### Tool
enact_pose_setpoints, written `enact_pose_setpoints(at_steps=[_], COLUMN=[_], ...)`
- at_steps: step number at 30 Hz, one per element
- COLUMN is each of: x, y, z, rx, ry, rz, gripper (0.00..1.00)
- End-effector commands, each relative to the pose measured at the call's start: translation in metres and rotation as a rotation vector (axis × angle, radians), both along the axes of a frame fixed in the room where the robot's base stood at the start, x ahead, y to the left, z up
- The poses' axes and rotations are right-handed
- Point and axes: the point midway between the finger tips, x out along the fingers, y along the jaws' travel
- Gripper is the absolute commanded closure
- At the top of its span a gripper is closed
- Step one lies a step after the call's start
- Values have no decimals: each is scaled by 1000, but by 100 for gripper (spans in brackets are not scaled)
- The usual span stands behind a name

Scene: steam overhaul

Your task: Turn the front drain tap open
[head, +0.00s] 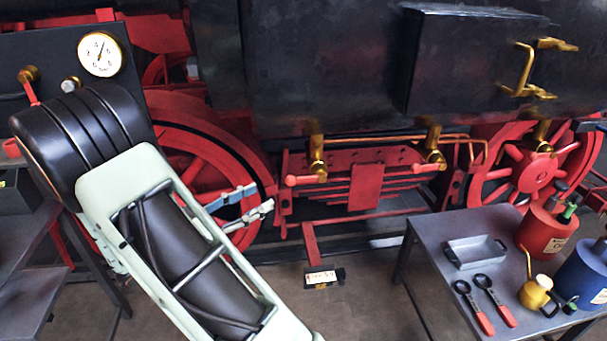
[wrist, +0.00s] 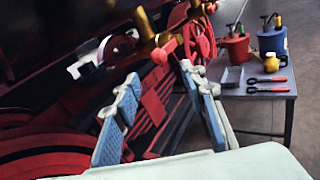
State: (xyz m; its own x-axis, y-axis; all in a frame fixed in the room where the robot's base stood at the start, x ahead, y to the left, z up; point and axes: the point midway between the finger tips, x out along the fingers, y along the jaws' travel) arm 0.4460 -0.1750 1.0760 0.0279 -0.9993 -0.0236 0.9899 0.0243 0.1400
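Three brass drain taps hang along the engine's lower edge in the head view: left tap (head: 317,158), middle tap (head: 434,147) and right tap (head: 541,135). I cannot tell from labels which is the front one. The left tap's red-knobbed lever (head: 300,180) points left, roughly level; the middle tap's red lever (head: 424,168) also points left. My gripper (head: 264,196) is open and empty, just left of and slightly below the left tap's lever. In the wrist view my gripper (wrist: 158,80) has its blue-padded fingers apart, with a brass tap (wrist: 148,28) and red knob (wrist: 163,50) beyond the fingertips.
Red wheels and frame (head: 363,187) lie close behind my gripper. A grey table (head: 432,235) at right holds a tray (head: 475,252), red-handled tools (head: 485,303), a brass oil can (head: 535,293) and red and blue containers. A small labelled block (head: 321,277) stands below the taps.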

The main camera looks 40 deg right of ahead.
Motion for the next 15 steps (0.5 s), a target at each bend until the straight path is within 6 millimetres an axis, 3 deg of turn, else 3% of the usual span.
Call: enact_pose_setpoints(at_steps=[7, 15], x=[0, 1], y=[-8, -57], z=[0, 1], rx=[-26, -25], ry=[34, 34], rz=[7, 6], gripper=[62, 62])
